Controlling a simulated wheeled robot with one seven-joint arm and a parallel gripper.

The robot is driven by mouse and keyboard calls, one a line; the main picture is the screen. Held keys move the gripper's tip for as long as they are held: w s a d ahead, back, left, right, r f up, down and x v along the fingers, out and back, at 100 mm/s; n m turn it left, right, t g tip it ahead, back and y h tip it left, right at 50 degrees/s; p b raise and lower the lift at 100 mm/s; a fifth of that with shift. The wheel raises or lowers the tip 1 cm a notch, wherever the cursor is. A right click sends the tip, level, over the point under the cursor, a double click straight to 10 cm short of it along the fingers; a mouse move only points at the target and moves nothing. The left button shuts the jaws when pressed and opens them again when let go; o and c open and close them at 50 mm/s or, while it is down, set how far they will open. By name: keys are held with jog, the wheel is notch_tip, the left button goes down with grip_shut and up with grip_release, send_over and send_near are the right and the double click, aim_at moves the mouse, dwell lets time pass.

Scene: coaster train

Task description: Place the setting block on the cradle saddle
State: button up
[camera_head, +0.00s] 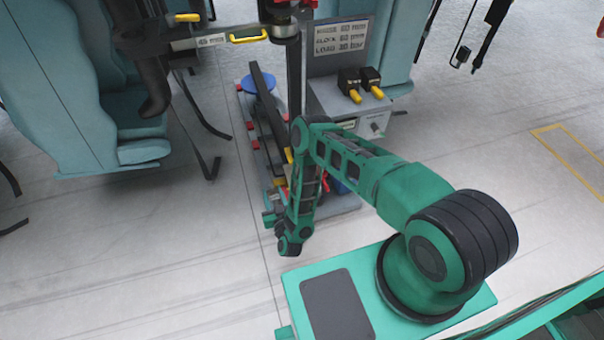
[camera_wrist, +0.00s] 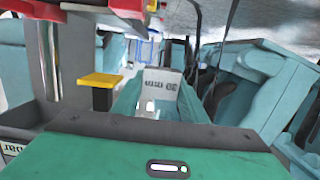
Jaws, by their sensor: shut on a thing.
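My gripper (camera_wrist: 160,100) shows in the wrist view as a green body with a dark edge and two teal fingers. It is shut on a pale grey block, which I take as the setting block (camera_wrist: 163,84), with an upside-down printed marking. In the head view my green arm bends down to the rig at the centre. There my fingers and the block cannot be made out behind the arm. I cannot pick out the cradle saddle with certainty; the arm covers part of the rig.
The rig has a dark upright post (camera_head: 296,75), a blue disc (camera_head: 258,84) and red parts. A grey control box (camera_head: 345,105) with yellow-handled levers and a sign (camera_head: 340,37) stands at its right. Teal seats (camera_head: 85,85) flank it.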

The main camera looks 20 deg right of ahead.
jog(key=w+d, duration=1.2)
jog(key=d, duration=0.1)
jog(key=shift+w+r, duration=0.1)
jog(key=shift+w, duration=0.3)
jog(key=f, duration=0.2)
jog(key=shift+w+d+f, duration=0.25)
jog(key=shift+w+f, duration=0.1)
jog(key=shift+f, duration=1.85)
jog(key=shift+w+d+f, duration=0.15)
jog(key=shift+f, duration=0.2)
jog(key=o, duration=1.4)
jog(key=s, duration=0.4)
jog(key=s+r, duration=0.1)
jog(key=s, duration=0.7)
jog(key=shift+r, duration=0.4)
